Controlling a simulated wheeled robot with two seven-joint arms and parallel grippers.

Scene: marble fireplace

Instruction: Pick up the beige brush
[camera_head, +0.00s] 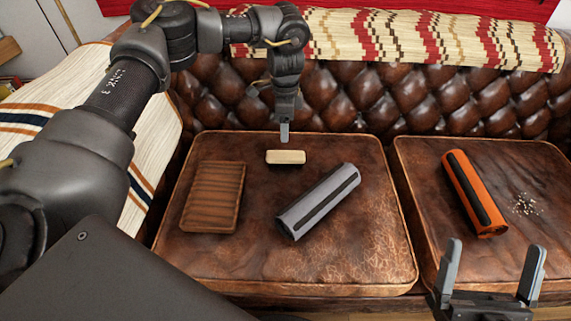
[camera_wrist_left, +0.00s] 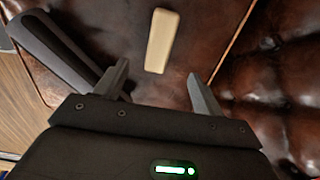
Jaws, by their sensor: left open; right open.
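The beige brush (camera_head: 285,157) is a small pale block lying on the left brown leather seat cushion (camera_head: 330,262), near its back edge. My left gripper (camera_head: 284,132) is just above and behind the brush in the head view. In the left wrist view the brush (camera_wrist_left: 161,40) lies ahead of the open left fingers (camera_wrist_left: 158,84), roughly between their lines, with nothing held. My right gripper (camera_head: 496,275) is open and empty at the lower right, in front of the right cushion.
A brown ridged wooden tray (camera_head: 213,196) lies left of the brush. A grey and black cylinder (camera_head: 318,202) lies close in front of it to the right. An orange and black cylinder (camera_head: 474,194) and scattered bits (camera_head: 524,204) lie on the right cushion. The tufted backrest (camera_head: 350,100) rises behind.

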